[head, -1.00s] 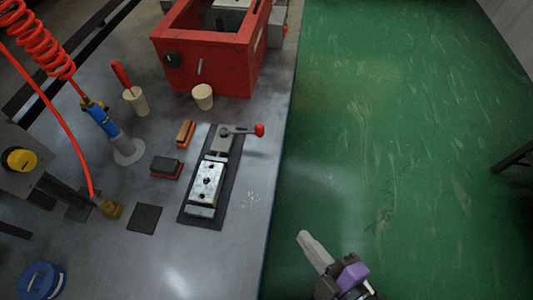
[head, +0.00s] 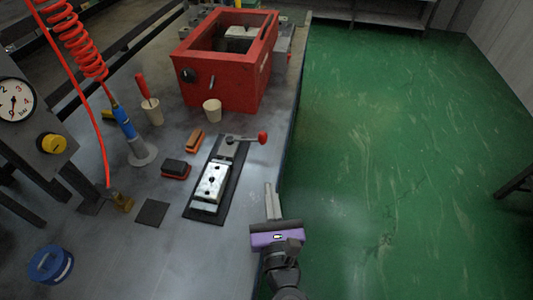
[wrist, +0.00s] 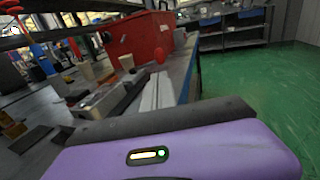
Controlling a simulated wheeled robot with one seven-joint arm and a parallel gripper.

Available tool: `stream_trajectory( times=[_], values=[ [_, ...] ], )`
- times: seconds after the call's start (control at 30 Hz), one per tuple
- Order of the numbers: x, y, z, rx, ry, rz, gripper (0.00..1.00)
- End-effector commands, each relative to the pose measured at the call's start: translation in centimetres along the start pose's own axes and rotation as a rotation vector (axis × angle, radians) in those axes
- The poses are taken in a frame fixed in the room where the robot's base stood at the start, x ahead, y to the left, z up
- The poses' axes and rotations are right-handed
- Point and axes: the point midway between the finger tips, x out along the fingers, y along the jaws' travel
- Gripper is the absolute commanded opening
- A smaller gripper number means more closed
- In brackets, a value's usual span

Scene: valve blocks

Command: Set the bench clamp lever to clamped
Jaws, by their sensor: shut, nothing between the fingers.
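The bench clamp lever (head: 246,139) is a short metal arm with a red ball knob (head: 262,137). It points to the right from a grey clamp body at the far end of a dark mat. A pale metal valve block (head: 211,182) lies on the mat on the near side of the clamp. My gripper (head: 269,186) is shut and empty near the bench's right edge, nearer than the knob and apart from it. In the wrist view the shut fingers (wrist: 158,92) point forward, with the red knob (wrist: 160,55) beyond their tips.
A red open box (head: 228,90) stands at the back of the bench. Green floor (head: 400,150) is clear to the right.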

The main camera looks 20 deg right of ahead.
Motion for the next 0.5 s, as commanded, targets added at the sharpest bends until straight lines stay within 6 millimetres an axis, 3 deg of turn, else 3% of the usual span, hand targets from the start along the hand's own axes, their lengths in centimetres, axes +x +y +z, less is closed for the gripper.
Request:
stream_trajectory(
  times=[0.33,0.5],
  values=[
    [0.1,0.0,0.0,-0.003,-0.001,-0.001,0.00],
    [1.6,-0.1,0.1,-0.002,-0.002,-0.003,0.00]
  ],
)
